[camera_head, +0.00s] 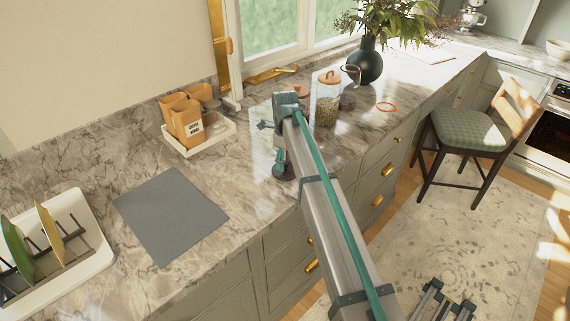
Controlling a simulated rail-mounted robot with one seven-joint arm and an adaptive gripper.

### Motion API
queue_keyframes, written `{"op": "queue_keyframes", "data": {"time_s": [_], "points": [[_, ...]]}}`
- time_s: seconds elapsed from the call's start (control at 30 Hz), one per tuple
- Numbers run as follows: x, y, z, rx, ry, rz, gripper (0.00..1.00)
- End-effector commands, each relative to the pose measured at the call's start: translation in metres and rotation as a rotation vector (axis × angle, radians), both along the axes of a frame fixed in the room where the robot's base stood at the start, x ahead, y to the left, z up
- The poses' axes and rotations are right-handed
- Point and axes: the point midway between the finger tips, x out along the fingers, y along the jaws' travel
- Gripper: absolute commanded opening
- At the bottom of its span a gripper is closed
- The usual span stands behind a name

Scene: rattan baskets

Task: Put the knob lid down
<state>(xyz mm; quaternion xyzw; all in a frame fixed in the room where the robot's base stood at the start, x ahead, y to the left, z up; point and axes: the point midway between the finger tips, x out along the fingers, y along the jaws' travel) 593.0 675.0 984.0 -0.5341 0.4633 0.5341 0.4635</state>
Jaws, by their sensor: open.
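My gripper (281,160) points down over the counter, left of my arm, and is open. A dark, rounded piece that looks like a knob lid (283,172) is right under its fingertips, low at the counter surface. The view is too small to tell whether they touch. An orange-brown piece (301,91) left of the jar is partly hidden by my arm.
A grey mat (171,216) lies on the marble counter (237,175), left of my gripper. A white tray (205,139) with wooden boxes stands by the wall. A plate rack (62,250) is front left. A vase (366,66) and orange ring (386,107) are right.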

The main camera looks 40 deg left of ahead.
Motion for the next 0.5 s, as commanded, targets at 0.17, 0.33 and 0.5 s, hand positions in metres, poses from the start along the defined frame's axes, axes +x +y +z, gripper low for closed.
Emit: {"op": "queue_keyframes", "data": {"time_s": [0.17, 0.33, 0.5], "points": [[0.001, 0.001, 0.031, 0.002, -0.002, 0.0, 0.5], [0.001, 0.001, 0.064, 0.002, -0.002, 0.0, 0.5], [0.001, 0.001, 0.091, 0.001, -0.001, 0.0, 0.5]]}}
